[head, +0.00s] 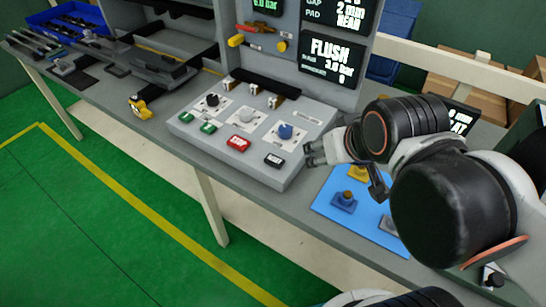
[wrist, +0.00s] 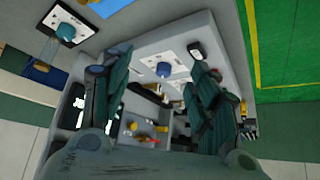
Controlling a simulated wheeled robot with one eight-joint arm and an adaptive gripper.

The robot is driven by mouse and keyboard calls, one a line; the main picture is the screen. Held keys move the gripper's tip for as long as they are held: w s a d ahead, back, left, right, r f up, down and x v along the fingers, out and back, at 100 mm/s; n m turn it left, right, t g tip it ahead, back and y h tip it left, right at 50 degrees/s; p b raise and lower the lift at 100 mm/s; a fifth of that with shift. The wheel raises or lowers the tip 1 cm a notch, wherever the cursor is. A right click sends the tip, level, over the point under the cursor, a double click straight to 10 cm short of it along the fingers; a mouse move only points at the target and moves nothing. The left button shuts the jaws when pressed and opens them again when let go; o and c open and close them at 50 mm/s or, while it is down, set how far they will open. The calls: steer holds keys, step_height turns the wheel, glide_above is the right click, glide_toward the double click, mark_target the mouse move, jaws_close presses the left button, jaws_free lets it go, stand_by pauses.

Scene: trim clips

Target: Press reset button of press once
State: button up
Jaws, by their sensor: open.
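The grey control box (head: 210,146) of the press stands on the bench. It carries two green buttons (head: 208,127), a red button (head: 239,143) and a black button (head: 274,160) along its front. The small labels are too blurred to tell surely which is reset. Behind the buttons are black, white and blue knobs; the blue knob (head: 285,131) also shows in the wrist view (wrist: 163,69). My gripper (head: 312,152) is open and empty just right of the box's front right part. In the wrist view, its fingers (wrist: 160,75) frame the blue knob, with the black button (wrist: 194,50) near the right finger.
A blue mat (head: 322,205) with blue and yellow parts lies to the right, below my arm. Display screens (head: 332,58) and a yellow-handled lever (head: 237,41) are on the panel behind. A yellow-and-black tool (head: 140,106) lies left of the box. Green floor is clear in front.

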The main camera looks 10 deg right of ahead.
jaws_close()
stand_by(1.1)
